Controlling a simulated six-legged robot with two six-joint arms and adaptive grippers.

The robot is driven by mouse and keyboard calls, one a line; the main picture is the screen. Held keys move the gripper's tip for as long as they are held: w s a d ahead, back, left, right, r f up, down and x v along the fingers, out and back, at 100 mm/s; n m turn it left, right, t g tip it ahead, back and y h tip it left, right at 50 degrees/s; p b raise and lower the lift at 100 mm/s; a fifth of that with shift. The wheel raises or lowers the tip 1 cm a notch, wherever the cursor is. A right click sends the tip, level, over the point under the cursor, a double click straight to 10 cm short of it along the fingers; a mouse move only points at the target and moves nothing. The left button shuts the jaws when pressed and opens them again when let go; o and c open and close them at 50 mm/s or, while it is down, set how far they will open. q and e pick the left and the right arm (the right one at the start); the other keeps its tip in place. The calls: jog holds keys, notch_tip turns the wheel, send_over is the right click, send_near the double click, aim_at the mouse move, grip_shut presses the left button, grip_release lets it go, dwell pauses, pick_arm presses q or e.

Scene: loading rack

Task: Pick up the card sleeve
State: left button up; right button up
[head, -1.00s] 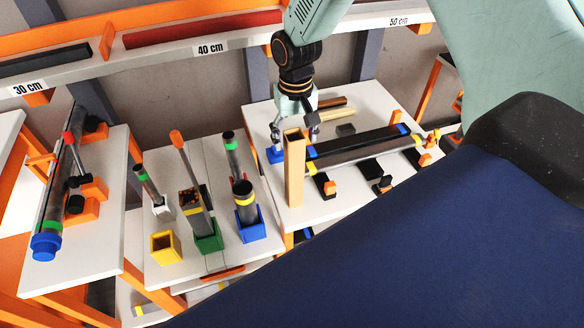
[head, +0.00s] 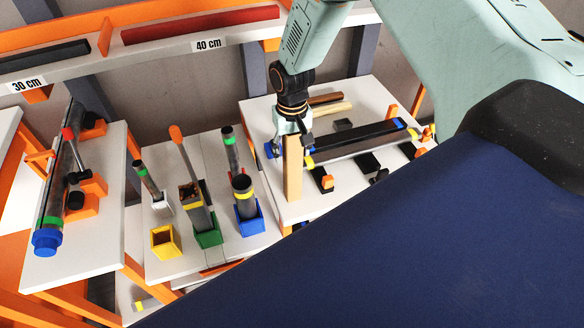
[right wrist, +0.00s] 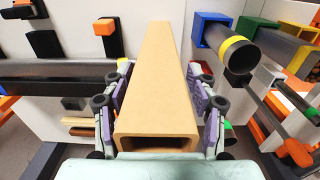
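The card sleeve (head: 292,180) is a tan, hollow rectangular tube standing upright near the front left of the right-hand white table. In the right wrist view the sleeve (right wrist: 160,85) runs away from the camera, its open end close to the palm. My right gripper (head: 289,149) is over the top of the sleeve, pointing down. Its fingers (right wrist: 159,68) stand one on each side of the sleeve, with a narrow gap showing at the tips. My left gripper is not in view.
A long dark tube (head: 365,137) lies just right of the sleeve. Left of it, the middle table carries a blue holder (head: 251,224), a green holder (head: 208,236) and a yellow box (head: 165,241). The rack rail (head: 130,56) runs behind.

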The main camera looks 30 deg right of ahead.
jog(key=shift+w+d+f, duration=0.1)
jog(key=shift+d+f, duration=0.05)
jog(key=shift+d, duration=0.05)
jog(key=c, duration=0.4)
jog(key=shift+s, duration=0.2)
jog(key=c, duration=0.5)
jog(key=shift+w+a, duration=0.1)
jog(key=shift+a, duration=0.05)
grip_shut()
jog(key=shift+w, duration=0.15)
notch_tip(320, 180, up, 10)
